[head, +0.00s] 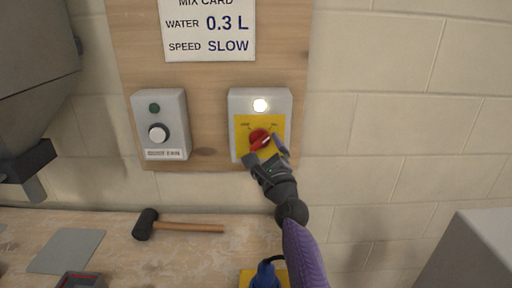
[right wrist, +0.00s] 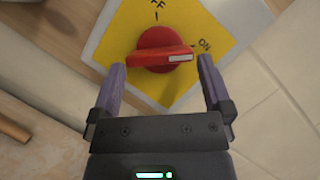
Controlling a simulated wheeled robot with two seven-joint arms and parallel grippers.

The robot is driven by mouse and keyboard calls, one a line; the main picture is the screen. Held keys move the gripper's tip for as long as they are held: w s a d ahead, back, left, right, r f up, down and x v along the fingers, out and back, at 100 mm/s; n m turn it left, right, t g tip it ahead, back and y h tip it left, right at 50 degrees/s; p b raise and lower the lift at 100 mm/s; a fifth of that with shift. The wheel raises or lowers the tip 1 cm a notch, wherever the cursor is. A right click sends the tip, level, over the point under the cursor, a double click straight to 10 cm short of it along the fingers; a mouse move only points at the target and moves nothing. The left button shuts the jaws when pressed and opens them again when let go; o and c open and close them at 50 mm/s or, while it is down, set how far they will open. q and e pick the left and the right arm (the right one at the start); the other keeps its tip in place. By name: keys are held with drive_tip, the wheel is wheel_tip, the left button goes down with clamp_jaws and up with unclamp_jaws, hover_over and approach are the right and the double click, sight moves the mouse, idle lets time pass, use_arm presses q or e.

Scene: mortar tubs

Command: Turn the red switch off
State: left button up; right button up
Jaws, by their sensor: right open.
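The red switch (head: 260,139) is a rotary knob on a yellow plate (head: 244,125) on a grey box at the wooden board. In the right wrist view the red switch (right wrist: 158,50) has a white mark on its handle that points toward the "ON" lettering; the other label, partly cut off, ends in "FF". A lamp (head: 260,105) above the switch is lit white. My right gripper (head: 266,152) is open, with its fingers (right wrist: 162,80) on either side of the handle; I cannot tell whether they touch it. My left gripper is not in view.
A second grey box (head: 175,110) with a white knob and a dark green lamp is mounted to the left. A mix card (head: 210,30) hangs above. A mallet (head: 180,226) lies on the bench below. A grey hopper (head: 35,70) is at the far left.

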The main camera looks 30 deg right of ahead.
drive_tip(key=shift+x, duration=1.15)
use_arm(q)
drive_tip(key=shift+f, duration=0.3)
